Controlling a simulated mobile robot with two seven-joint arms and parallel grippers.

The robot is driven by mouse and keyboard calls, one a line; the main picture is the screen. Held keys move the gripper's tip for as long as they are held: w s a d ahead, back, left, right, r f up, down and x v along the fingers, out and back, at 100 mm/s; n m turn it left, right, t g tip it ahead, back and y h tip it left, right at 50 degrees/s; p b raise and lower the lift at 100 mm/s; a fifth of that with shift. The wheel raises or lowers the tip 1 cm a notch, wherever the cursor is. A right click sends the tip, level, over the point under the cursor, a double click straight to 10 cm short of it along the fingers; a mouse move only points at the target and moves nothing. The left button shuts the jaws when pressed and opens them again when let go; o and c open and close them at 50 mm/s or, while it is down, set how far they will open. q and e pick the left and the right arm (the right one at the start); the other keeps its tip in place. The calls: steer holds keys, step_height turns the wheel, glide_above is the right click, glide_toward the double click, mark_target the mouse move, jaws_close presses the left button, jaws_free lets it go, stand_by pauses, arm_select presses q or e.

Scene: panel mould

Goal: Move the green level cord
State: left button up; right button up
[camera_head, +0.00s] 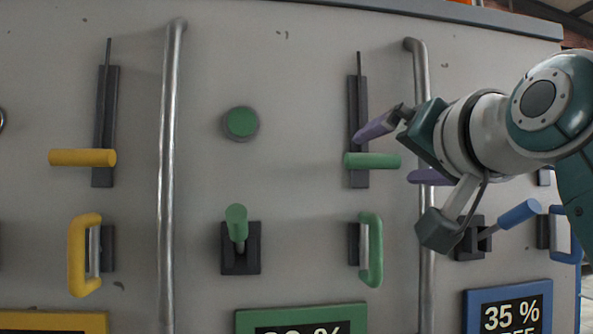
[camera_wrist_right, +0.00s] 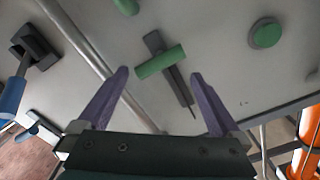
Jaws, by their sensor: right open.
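The green level cord appears as a green horizontal bar (camera_head: 372,161) on a dark vertical slot with a thin dark rod above it, right of centre in the head view. It also shows as a green bar (camera_wrist_right: 160,62) in the right wrist view. My right gripper (camera_head: 383,159) has purple fingers, one above and one below the bar's right end in the head view. In the wrist view the open right gripper (camera_wrist_right: 160,73) has the bar between and just beyond its fingertips. No contact is clear. My left gripper is not in view.
A metal pipe (camera_head: 420,230) runs vertically right of the bar, behind my right gripper. Below are a green loop handle (camera_head: 374,250) and a green lever (camera_head: 237,225). A green button (camera_head: 241,122) sits to the left. Yellow controls (camera_head: 83,157) are farther left, a blue lever (camera_head: 517,214) right.

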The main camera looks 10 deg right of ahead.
mark_target(377, 160)
steer(key=w+b, duration=0.1)
steer(key=w, duration=0.6)
steer(key=shift+w+a+f+b, duration=0.1)
steer(key=shift+w+b, duration=0.05)
steer(key=shift+b, duration=0.15)
steer(key=shift+w, duration=0.6)
jaws_close()
